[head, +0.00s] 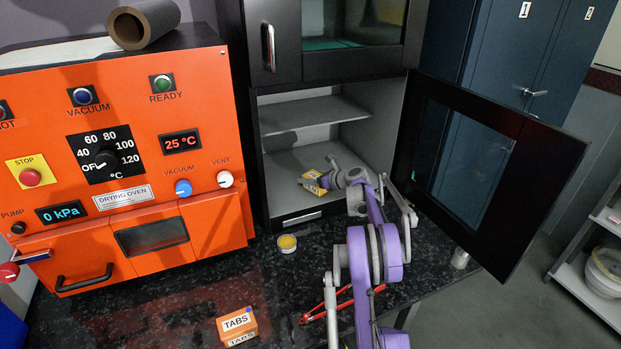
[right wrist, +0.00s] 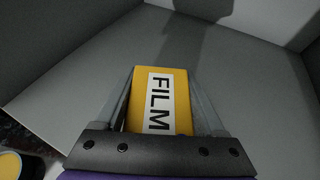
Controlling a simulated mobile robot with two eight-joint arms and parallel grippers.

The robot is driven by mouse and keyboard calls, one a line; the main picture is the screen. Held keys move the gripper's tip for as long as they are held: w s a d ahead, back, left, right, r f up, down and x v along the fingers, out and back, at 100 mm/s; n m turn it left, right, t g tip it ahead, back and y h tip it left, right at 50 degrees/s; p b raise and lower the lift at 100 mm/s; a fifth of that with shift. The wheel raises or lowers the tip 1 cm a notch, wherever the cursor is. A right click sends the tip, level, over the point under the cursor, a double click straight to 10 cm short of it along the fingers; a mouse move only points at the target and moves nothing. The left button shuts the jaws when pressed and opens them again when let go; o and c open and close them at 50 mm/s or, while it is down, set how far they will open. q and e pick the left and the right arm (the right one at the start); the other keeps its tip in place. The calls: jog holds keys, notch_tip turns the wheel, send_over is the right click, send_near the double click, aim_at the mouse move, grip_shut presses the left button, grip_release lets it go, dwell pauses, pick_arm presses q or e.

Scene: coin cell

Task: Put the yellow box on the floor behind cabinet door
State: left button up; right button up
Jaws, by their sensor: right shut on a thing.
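The yellow box (head: 314,182) has a white label and is at the lower front of the open cabinet in the head view. In the right wrist view the yellow box (right wrist: 150,85) reads FILM and sits between the two fingers. My right gripper (head: 327,181) is shut on it, over the grey cabinet floor (head: 285,165). I cannot tell whether the box touches that floor. The cabinet door (head: 405,150) with a dark glass pane stands wide open to the right. My left gripper is not in view.
A grey shelf (head: 310,113) hangs above the cabinet floor. An orange drying oven (head: 130,215) stands left. On the dark counter are a small round tin (head: 287,243), an orange TABS box (head: 237,325), red-handled pliers (head: 312,315) and a small metal cylinder (head: 460,259).

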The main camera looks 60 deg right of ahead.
jog(key=shift+f, duration=0.2)
jog(key=o, duration=1.4)
jog(key=shift+r, duration=0.1)
jog(key=shift+s+r, duration=0.1)
jog(key=shift+r, duration=0.1)
jog(key=v, duration=1)
jog(key=shift+s+a+r, duration=0.1)
jog(key=shift+s, duration=0.2)
jog(key=shift+s+a+r+b, duration=0.1)
jog(key=shift+s+r+b, duration=0.2)
jog(key=shift+s, duration=0.2)
jog(key=shift+w+a, duration=0.1)
